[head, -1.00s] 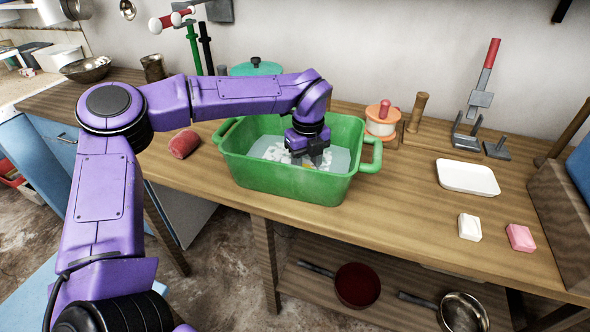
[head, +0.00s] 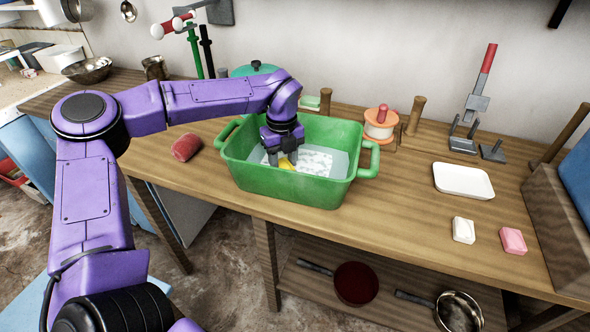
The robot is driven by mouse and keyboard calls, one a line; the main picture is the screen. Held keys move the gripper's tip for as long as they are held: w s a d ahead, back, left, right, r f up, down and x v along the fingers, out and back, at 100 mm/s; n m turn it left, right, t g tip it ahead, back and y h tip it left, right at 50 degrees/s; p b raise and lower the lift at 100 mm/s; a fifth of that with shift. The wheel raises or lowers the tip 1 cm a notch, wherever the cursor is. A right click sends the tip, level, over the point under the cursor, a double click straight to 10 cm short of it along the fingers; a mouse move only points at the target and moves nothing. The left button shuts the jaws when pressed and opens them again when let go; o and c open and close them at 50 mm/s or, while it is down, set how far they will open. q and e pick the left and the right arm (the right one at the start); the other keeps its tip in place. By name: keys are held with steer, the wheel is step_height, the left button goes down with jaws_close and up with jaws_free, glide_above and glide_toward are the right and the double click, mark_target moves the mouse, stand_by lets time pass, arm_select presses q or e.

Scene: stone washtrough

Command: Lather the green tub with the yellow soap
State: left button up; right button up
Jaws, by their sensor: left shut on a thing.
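The green tub (head: 285,184) stands on the wooden workbench in the middle of the head view. Its floor is pale, with a white foamy patch (head: 318,161) on the middle and right part. My left gripper (head: 280,161) reaches down inside the tub, left of the middle. It is shut on the yellow soap (head: 287,164), of which only a small part shows below the fingers. The fingers hide the rest, and I cannot tell whether the soap touches the tub floor. My right gripper is not in view.
A white soap bar (head: 463,230), a pink soap bar (head: 513,241) and a white tray (head: 463,181) lie on the workbench (head: 400,215) to the right. A red roll (head: 186,147) lies left of the tub. An orange-and-white spool (head: 380,124) stands right behind it.

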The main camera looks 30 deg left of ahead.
arm_select(q)
step_height(320, 180, up, 12)
steer(key=p, duration=0.8)
steer(key=shift+f, duration=0.2)
stand_by(1.0)
